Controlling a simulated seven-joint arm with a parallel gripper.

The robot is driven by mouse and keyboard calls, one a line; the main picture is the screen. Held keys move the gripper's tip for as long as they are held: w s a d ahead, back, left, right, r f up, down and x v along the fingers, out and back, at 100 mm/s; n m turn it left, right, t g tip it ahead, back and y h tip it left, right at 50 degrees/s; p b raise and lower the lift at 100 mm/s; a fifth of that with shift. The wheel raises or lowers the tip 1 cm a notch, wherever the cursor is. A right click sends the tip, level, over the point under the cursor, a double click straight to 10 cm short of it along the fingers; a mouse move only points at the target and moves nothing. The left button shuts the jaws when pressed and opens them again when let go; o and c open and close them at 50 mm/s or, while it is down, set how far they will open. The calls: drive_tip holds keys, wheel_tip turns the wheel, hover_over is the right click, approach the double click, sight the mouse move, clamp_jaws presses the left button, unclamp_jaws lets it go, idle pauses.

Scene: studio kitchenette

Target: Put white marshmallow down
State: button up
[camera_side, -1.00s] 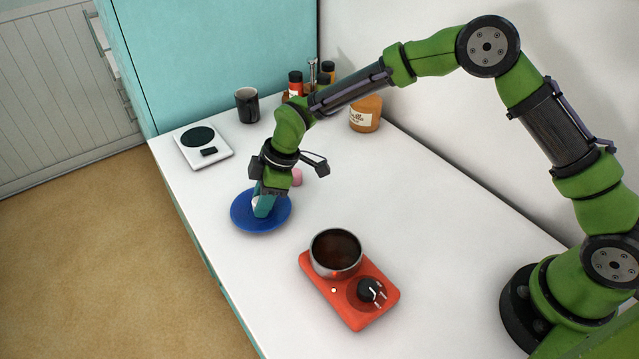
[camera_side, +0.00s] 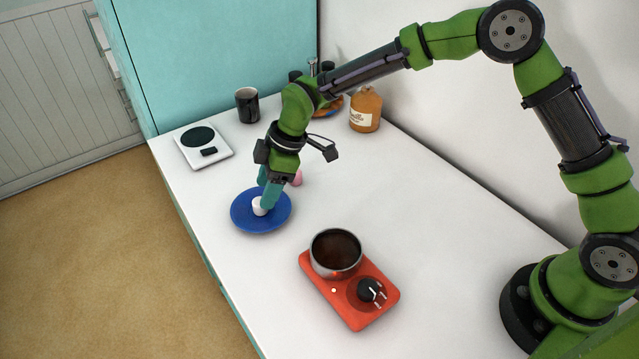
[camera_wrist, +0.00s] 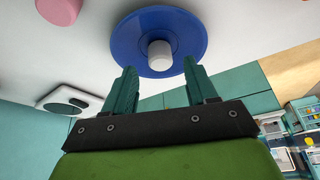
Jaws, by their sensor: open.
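The white marshmallow (camera_side: 259,206) stands on the blue plate (camera_side: 246,222), near its middle. In the wrist view the marshmallow (camera_wrist: 160,55) shows on the plate (camera_wrist: 128,40), beyond and between my fingertips. My gripper (camera_side: 266,190) has teal fingers and is just above the plate, close to the marshmallow. In the wrist view my gripper (camera_wrist: 160,75) is open, with a wide gap between the fingers and nothing held in it. A pink marshmallow (camera_side: 296,178) stands on the counter right behind the gripper, partly hidden by it; it also shows in the wrist view (camera_wrist: 60,10).
A red hot plate (camera_side: 345,315) with a pot of dark liquid (camera_side: 337,252) stands at the front. A white scale (camera_side: 203,148), a black mug (camera_side: 247,105) and an orange jar (camera_side: 366,113) stand farther back. The counter (camera_side: 420,240) to the right is clear.

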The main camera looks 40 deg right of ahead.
drive_tip(key=s+d+r+m+t+h, duration=0.1)
drive_tip(key=s+d+r+m, duration=0.3)
drive_tip(key=s+d+r, duration=0.35)
drive_tip(key=s+d+r+m+t+h, duration=0.1)
drive_tip(key=s+d+r+m+t, duration=0.1)
drive_tip(key=s+d+r+m, duration=0.55)
drive_tip(key=s+d+r+m+t, duration=0.2)
drive_tip(key=s+d+r+m, duration=0.2)
drive_tip(key=s, duration=0.6)
drive_tip(key=d+m, duration=0.2)
drive_tip(key=d, duration=0.1)
drive_tip(key=shift+s+d+r, duration=0.25)
drive_tip(key=shift+s+d, duration=0.05)
drive_tip(key=shift+d, duration=0.1)
drive_tip(key=shift+o, duration=0.3)
